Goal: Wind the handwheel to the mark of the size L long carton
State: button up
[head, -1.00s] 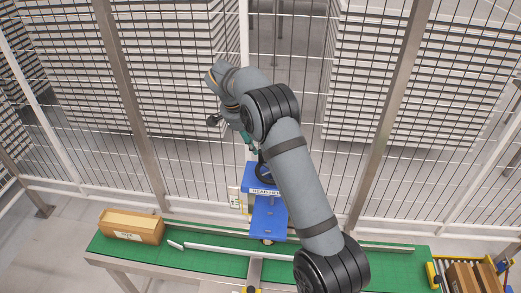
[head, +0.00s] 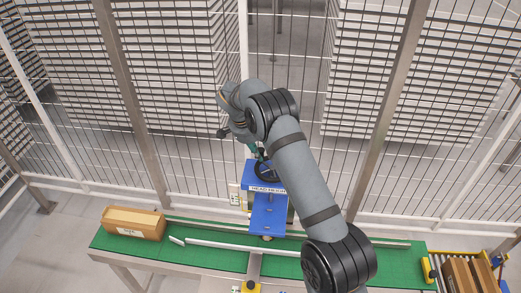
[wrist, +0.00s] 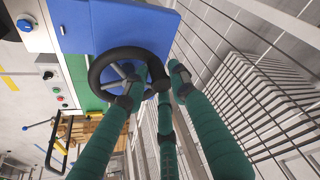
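The black handwheel (head: 265,173) sits on the blue machine head (head: 268,213) above the green conveyor. In the wrist view the handwheel (wrist: 97,62) shows its rim and spokes, next to a blue panel. My gripper (head: 257,154) is at the handwheel in the head view. In the wrist view my gripper (wrist: 160,77) has three green fingers with dark tips, spread apart. One tip overlaps the wheel and another lies by its right rim; contact cannot be told. A long brown carton (head: 133,222) with a white label lies on the conveyor's left end. No size mark is readable.
The green conveyor (head: 200,258) has pale guide rails (head: 235,250) along it. A wire fence (head: 195,120) stands close behind the machine. More cartons (head: 468,275) are at the lower right. A panel with buttons (wrist: 52,80) shows left of the wheel.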

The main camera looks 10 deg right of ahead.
jog(key=shift+r, duration=0.1)
grip_shut()
jog(key=shift+w, duration=0.1)
jog(key=shift+w+b, duration=0.1)
jog(key=shift+b, duration=0.3)
jog(key=shift+w+d+m, duration=0.1)
jog(key=shift+m, duration=0.3)
jog(key=shift+r, duration=0.1)
jog(key=shift+o, duration=0.8)
grip_release()
jog(key=shift+o, duration=0.9)
jog(key=shift+d, duration=0.1)
